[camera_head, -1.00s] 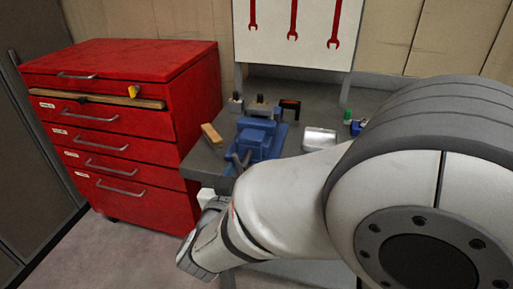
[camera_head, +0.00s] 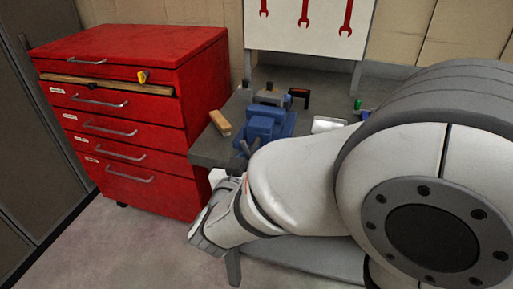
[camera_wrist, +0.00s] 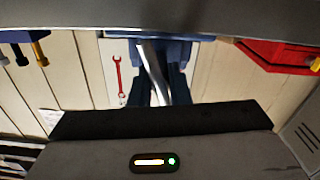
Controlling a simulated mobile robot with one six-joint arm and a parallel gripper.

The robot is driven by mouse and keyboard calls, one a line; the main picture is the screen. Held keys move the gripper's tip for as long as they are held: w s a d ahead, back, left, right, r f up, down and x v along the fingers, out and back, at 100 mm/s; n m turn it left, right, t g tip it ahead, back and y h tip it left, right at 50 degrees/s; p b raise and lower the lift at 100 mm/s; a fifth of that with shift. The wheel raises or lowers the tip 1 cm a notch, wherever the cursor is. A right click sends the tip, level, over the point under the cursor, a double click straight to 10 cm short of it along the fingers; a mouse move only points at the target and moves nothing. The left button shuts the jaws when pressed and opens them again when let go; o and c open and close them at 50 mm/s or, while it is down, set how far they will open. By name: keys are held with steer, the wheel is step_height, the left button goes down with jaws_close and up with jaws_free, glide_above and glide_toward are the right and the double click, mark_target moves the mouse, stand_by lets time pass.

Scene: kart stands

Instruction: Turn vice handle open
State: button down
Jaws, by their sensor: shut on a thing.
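The blue vice (camera_head: 265,124) is mounted near the front left of the grey workbench in the head view. Its grey handle (camera_head: 244,149) shows at the front, beside my arm. In the wrist view the handle is a silver bar (camera_wrist: 151,70) slanting down from the blue vice body (camera_wrist: 185,46). My gripper (camera_wrist: 160,84) is around this bar, with a dark finger on either side, and is shut on it. My arm hides the gripper in the head view.
A red drawer cabinet (camera_head: 140,110) stands left of the workbench (camera_head: 215,152). A wooden block (camera_head: 220,122) lies left of the vice, and a pale metal object (camera_head: 327,124) lies to its right. A panel with red wrenches (camera_head: 305,20) stands behind.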

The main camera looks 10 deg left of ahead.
steer(key=shift+b, duration=0.3)
steer(key=m+b, duration=0.4)
steer(key=m, duration=0.1)
steer(key=shift+f, duration=0.2)
steer(key=m+b, duration=1.1)
steer(key=b, duration=0.1)
steer(key=shift+m, duration=0.3)
steer(key=m+b, duration=0.3)
steer(key=shift+r+m+b, duration=0.15)
steer(key=shift+m+b, duration=0.9)
steer(key=shift+m, duration=0.05)
